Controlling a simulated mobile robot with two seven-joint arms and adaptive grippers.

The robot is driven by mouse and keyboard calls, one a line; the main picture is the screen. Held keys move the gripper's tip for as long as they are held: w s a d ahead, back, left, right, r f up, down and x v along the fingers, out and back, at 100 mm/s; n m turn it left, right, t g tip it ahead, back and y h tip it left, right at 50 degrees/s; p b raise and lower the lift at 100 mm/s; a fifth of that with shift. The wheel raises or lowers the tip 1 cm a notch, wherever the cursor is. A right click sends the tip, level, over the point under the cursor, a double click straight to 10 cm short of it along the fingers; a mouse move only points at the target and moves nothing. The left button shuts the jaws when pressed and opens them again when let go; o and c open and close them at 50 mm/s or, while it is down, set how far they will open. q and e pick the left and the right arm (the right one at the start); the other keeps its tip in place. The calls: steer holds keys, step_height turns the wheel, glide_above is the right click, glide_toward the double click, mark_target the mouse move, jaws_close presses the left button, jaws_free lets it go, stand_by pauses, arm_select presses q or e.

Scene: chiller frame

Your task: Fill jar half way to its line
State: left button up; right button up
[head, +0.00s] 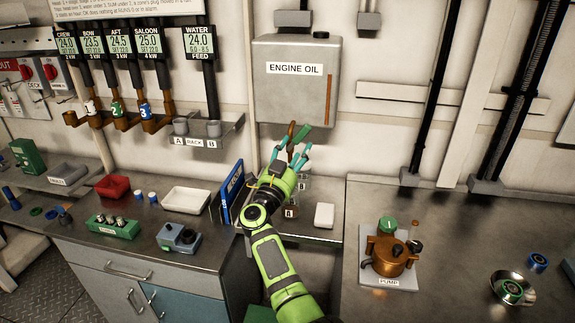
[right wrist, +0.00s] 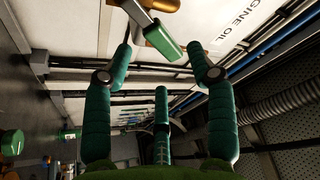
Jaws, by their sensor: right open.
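The grey engine oil tank (head: 290,105) hangs on the wall, with an orange-brown gauge strip at its right. Its underside and lettering also show in the right wrist view (right wrist: 215,20). A brass tap (right wrist: 150,8) with a green lever (right wrist: 165,38) sits under the tank. My right gripper (head: 297,150) is open just below the tank. In the right wrist view its spread fingers (right wrist: 162,62) point toward the green lever, with nothing visible between them. I cannot make out a jar or its line; my gripper and arm hide part of the shelf below the tank.
A brass pump (head: 388,258) stands on the right bench.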

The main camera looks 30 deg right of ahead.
steer(key=v, duration=0.5)
steer(key=shift+s+a+f, duration=0.15)
steer(key=shift+s+a, duration=0.1)
stand_by(1.2)
